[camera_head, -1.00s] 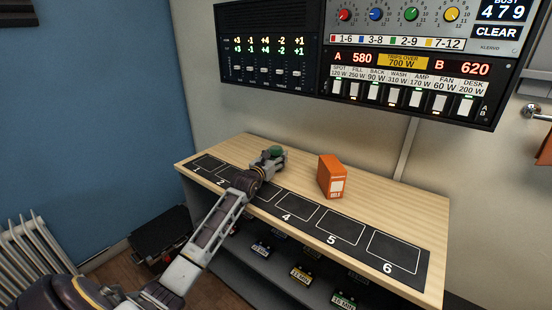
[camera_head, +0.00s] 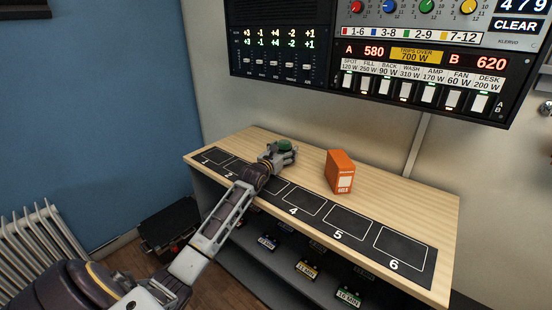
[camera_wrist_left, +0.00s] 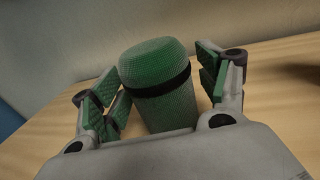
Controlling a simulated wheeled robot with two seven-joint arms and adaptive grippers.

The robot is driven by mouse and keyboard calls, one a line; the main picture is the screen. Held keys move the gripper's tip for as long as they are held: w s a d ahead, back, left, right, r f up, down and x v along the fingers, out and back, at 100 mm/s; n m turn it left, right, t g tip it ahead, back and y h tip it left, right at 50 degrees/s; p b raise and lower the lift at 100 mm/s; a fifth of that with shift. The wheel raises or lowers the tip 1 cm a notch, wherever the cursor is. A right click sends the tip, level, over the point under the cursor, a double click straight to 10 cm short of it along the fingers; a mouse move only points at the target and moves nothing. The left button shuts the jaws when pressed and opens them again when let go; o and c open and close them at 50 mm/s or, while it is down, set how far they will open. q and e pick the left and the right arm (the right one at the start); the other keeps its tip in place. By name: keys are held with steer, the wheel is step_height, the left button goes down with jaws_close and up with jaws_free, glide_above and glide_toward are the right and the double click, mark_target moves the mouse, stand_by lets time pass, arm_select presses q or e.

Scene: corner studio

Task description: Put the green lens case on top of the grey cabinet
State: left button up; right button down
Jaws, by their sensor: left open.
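The green lens case (camera_wrist_left: 155,75) is a rounded green cylinder with a black band. It stands on the wooden bench top between the two open fingers of my left gripper (camera_wrist_left: 163,95); gaps show on both sides in the left wrist view. The lower part of the case is hidden by the gripper's body in the wrist view. My right gripper does not show. I cannot make out a grey cabinet for certain.
An orange box (camera_head: 340,170) stands on the bench (camera_head: 420,198) right of my gripper. A black strip with numbered squares (camera_head: 347,222) runs along the bench's front. Labelled black items (camera_head: 307,268) sit on the shelf below. Control panels (camera_head: 420,60) hang on the wall above.

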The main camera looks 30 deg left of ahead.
mark_target(281, 153)
arm_select(q)
steer(key=shift+s, duration=0.35)
steer(key=shift+s+d, duration=0.15)
steer(key=shift+s, duration=0.75)
steer(key=shift+s+p, duration=0.3)
steer(key=shift+s, duration=0.4)
steer(key=shift+s+d, duration=0.1)
steer(key=shift+s, duration=0.95)
steer(key=shift+s+d, duration=0.1)
steer(key=shift+s, duration=0.6)
steer(key=shift+s+p, duration=0.35)
steer(key=shift+s, duration=0.7)
steer(key=shift+s+d, duration=0.1)
steer(key=shift+s, duration=1.1)
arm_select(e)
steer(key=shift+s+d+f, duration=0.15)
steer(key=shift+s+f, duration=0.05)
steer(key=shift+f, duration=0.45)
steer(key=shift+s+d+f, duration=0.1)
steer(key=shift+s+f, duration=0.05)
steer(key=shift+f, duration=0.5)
